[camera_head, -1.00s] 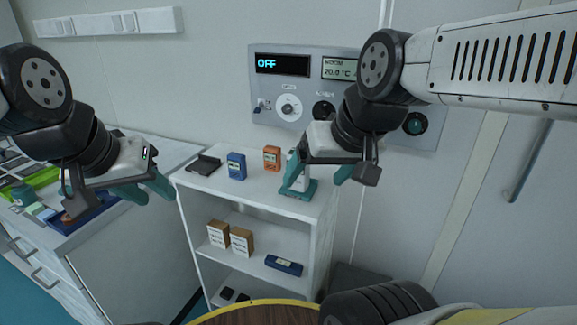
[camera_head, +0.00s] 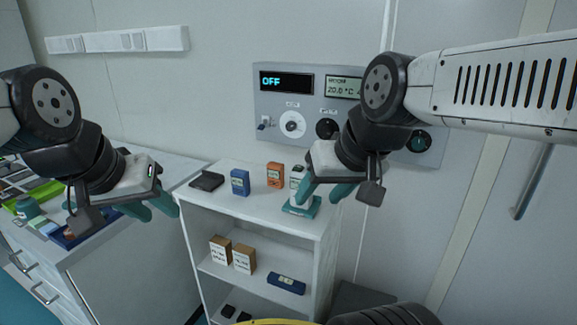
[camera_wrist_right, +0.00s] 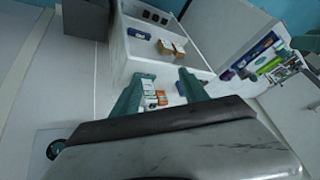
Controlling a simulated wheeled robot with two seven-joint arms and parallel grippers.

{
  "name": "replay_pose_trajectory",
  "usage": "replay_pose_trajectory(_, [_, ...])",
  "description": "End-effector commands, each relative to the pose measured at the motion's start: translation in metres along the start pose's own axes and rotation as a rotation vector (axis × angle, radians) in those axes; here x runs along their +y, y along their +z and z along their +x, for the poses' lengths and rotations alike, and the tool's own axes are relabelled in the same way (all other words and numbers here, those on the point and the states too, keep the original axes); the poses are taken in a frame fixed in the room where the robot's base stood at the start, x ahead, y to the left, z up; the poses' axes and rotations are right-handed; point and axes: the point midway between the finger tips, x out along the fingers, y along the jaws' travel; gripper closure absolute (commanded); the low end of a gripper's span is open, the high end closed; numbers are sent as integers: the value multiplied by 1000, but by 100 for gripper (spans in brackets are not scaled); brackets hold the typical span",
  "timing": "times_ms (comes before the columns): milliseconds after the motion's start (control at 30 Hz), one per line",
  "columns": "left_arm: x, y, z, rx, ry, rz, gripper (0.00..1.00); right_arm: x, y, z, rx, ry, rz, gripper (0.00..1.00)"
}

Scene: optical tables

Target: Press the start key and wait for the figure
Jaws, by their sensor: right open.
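A wall panel's dark display (camera_head: 286,81) reads OFF. I cannot make out which key is the start key.
A blue box-shaped meter (camera_head: 240,182), an orange one (camera_head: 275,175) and a black tray (camera_head: 207,181) stand on the white shelf top. Cartons (camera_head: 243,259) are below. The panel has knobs (camera_head: 292,124) and a room display (camera_head: 343,88). A bench (camera_head: 100,245) stands left.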

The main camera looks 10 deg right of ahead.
Motion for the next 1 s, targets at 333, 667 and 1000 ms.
replay_pose_trajectory(333, [0,0,0,0,0,0,64,0,0,0,0,0,0,100])
replay_pose_trajectory(667, [0,0,0,0,0,0,64,0,0,0,0,0,0,100])
replay_pose_trajectory(1000, [0,0,0,0,0,0,64,0,0,0,0,0,0,100])
